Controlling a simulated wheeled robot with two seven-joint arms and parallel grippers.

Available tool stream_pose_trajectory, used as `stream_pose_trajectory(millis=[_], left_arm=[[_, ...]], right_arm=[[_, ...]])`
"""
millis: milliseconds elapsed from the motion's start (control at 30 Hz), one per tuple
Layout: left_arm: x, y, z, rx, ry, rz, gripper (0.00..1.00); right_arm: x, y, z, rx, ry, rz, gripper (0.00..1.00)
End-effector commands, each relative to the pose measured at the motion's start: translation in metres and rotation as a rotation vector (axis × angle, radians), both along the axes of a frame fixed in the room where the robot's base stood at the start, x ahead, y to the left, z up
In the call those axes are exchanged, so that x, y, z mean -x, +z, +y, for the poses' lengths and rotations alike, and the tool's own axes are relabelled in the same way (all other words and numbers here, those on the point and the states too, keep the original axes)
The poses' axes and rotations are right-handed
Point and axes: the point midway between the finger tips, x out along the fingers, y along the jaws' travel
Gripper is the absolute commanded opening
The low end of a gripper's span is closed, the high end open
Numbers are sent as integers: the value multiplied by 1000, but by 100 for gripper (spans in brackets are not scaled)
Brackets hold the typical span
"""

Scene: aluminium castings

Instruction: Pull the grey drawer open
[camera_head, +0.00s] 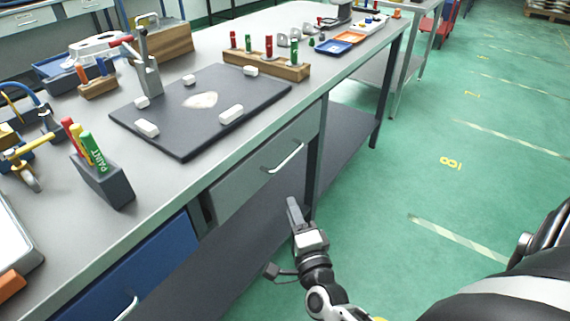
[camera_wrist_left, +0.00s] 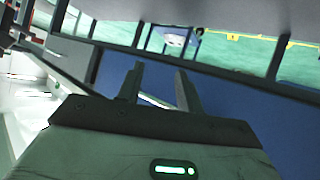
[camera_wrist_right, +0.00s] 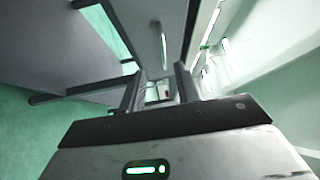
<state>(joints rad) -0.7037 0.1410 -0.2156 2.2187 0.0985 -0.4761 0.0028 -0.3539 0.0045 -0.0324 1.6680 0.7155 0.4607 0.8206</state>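The grey drawer (camera_head: 248,178) sits under the workbench top, its front looking flush with the bench. Its pale bar handle (camera_head: 286,158) is at the right part of the front; the handle also shows in the right wrist view (camera_wrist_right: 163,42), ahead of the fingers. My right gripper (camera_head: 293,210) is below and slightly right of the handle, apart from it. In the right wrist view its fingers (camera_wrist_right: 160,88) are spread and empty. My left gripper (camera_wrist_left: 158,85) shows only in its wrist view, open, in front of a blue surface.
A blue drawer (camera_head: 150,275) with its own handle (camera_head: 127,308) is left of the grey one. A dark lower shelf (camera_head: 345,140) and bench leg (camera_head: 318,150) are near my right gripper. The green floor (camera_head: 420,215) to the right is clear.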

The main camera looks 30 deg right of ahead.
Motion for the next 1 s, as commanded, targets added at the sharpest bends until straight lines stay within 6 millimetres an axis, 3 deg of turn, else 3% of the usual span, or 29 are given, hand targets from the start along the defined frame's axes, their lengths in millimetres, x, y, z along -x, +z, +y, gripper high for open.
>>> stream_pose_trajectory(millis=[100,267,733,1000], left_arm=[[1,-2,-1,8,0,-3,36],[1,2,-1,11,1,-6,36],[0,-1,-1,11,2,-8,36],[0,-4,-1,9,2,-10,36]], right_arm=[[-4,-6,-22,-141,-97,-86,32],[-18,-2,-33,-172,-118,-109,32],[-108,12,-71,-167,-115,-107,32],[-141,16,-85,-166,-114,-104,32]])
